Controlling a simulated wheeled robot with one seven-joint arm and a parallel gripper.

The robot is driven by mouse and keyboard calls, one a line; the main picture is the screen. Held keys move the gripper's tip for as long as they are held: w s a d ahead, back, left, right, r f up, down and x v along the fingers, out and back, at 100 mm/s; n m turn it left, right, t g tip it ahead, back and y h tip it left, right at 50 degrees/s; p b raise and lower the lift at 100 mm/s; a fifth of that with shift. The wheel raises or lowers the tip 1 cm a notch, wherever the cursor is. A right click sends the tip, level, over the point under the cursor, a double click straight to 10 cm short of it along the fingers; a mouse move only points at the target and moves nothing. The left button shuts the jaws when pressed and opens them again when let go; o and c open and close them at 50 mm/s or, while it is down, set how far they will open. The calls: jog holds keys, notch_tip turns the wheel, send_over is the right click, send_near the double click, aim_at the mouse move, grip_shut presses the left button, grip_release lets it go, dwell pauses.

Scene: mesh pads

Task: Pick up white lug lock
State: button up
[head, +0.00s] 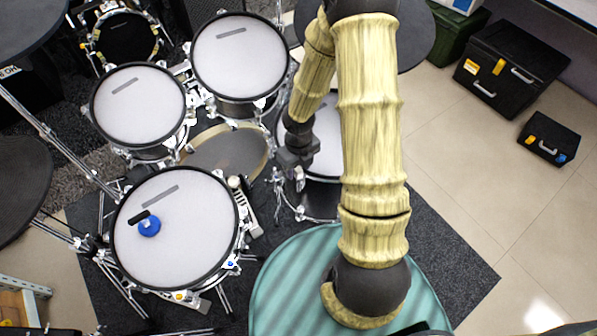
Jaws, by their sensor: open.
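My gripper (290,168) hangs at the near-left rim of the floor drum (325,150), its fingers small and dark in the head view. It is open. A small pale piece (300,183) shows just below the fingers at that rim. It may be the white lug lock, but it is too small to tell, and I cannot tell whether the fingers touch it. Another small white piece (234,182) sits at the right rim of the snare drum (190,255), left of my gripper. My arm hides much of the floor drum.
A blue round piece (149,227) and a black piece (138,217) lie on the snare head. Two toms (240,58) (138,105) stand behind. A green striped round seat (290,285) is in front. Black cases (510,70) stand at right on clear tiled floor.

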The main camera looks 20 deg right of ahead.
aim_at(298, 169)
grip_shut()
dwell(0.3)
notch_tip(298, 169, up, 10)
jog(key=p, duration=0.5)
jog(key=shift+p, duration=0.3)
